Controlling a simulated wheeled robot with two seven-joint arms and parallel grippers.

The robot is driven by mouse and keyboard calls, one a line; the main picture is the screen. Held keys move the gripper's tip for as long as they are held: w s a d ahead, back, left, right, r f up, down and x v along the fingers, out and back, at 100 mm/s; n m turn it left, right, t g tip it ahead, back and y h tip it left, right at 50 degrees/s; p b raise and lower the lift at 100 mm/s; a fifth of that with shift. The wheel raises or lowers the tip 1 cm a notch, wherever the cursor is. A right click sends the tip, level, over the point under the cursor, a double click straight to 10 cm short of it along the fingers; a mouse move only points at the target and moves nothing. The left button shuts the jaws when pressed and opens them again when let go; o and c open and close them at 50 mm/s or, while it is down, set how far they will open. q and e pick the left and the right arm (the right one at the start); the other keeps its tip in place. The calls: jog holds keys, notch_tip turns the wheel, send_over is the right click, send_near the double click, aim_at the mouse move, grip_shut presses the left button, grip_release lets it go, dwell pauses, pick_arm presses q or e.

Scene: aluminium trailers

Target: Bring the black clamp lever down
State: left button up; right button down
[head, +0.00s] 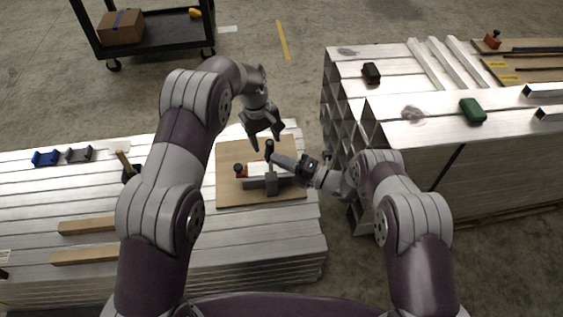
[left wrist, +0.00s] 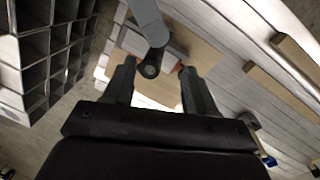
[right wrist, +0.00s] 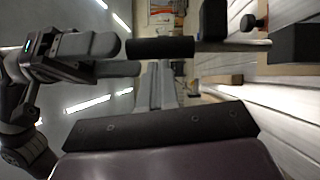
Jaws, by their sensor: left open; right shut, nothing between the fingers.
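The black clamp lever (head: 269,148) stands upright on the clamp on a wooden board (head: 228,150). Its round end shows in the left wrist view (left wrist: 150,69), and its black grip lies across the right wrist view (right wrist: 160,47). My left gripper (head: 264,140) is open just above the lever, with its fingers on either side of the lever's top in the left wrist view. My right gripper (head: 277,159) is shut and empty, coming in from the right, with its tips close beside the lever. I cannot tell whether they touch it. A grey block (head: 272,184) sits in front.
A red-and-black knob (head: 239,170) stands left of the lever. Wooden bars (head: 87,226), a blue part (head: 46,158) and a grey part (head: 79,154) lie left. A second aluminium stack (head: 430,85) stands at the right, a black cart (head: 155,32) behind.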

pick_arm(q)
jog(key=s+a+r+m+y, duration=0.1)
jog(key=s+a+r+m, duration=0.1)
jog(key=s+a+r, duration=0.3)
jog(key=s+a+r+m, duration=0.1)
jog(key=s+r, duration=0.2)
jog(key=s, duration=0.3)
jog(key=s+a+r+m+t, duration=0.1)
jog(key=s+a+m, duration=0.2)
jog(key=s, duration=1.4)
jog(key=shift+a+y, duration=0.3)
jog(key=shift+a, duration=0.35)
pick_arm(e)
jog(key=shift+w+m, duration=0.1)
jog(key=shift+m, duration=0.2)
